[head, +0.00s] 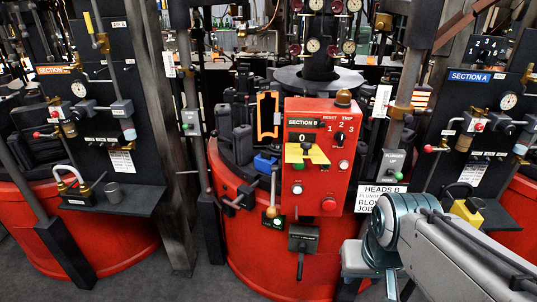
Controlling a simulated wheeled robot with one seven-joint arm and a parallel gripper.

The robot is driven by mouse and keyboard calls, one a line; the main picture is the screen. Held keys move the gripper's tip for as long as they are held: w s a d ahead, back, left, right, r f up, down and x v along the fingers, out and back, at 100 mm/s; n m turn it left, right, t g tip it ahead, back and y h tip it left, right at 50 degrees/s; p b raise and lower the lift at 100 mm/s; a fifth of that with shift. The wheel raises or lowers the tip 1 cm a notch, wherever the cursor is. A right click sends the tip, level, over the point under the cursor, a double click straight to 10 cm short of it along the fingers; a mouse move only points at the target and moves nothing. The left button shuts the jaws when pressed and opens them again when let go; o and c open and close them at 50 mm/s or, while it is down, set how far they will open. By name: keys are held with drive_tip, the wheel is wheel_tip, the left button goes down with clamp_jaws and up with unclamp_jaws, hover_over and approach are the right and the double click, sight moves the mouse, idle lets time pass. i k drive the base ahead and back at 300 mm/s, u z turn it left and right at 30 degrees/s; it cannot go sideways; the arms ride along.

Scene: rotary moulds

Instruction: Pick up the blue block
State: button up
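The blue block (264,162) sits on the red drum, just left of the red SECTION B control box (316,150). It is small in the head view, and part of it is hidden behind a lever and the box's edge. My arm comes in from the lower right, with its rounded joint in front of the red drum's right side. I cannot make out my gripper's fingers in this view. No part of my arm that I can see touches the blue block.
An orange frame (267,115) and dark mould blocks (242,143) stand around the blue block. Grey posts flank the drum. A black shelf (112,199) juts out at left. Grey floor shows at lower left.

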sight(263, 162)
drive_tip(key=u, duration=0.45)
drive_tip(key=k, duration=1.15)
drive_tip(key=u, duration=1.1)
drive_tip(key=i, duration=1.95)
drive_tip(key=z, duration=0.45)
drive_tip(key=i, duration=1.25)
drive_tip(key=z, duration=1.65)
drive_tip(key=i, duration=0.7)
drive_tip(key=z, duration=0.65)
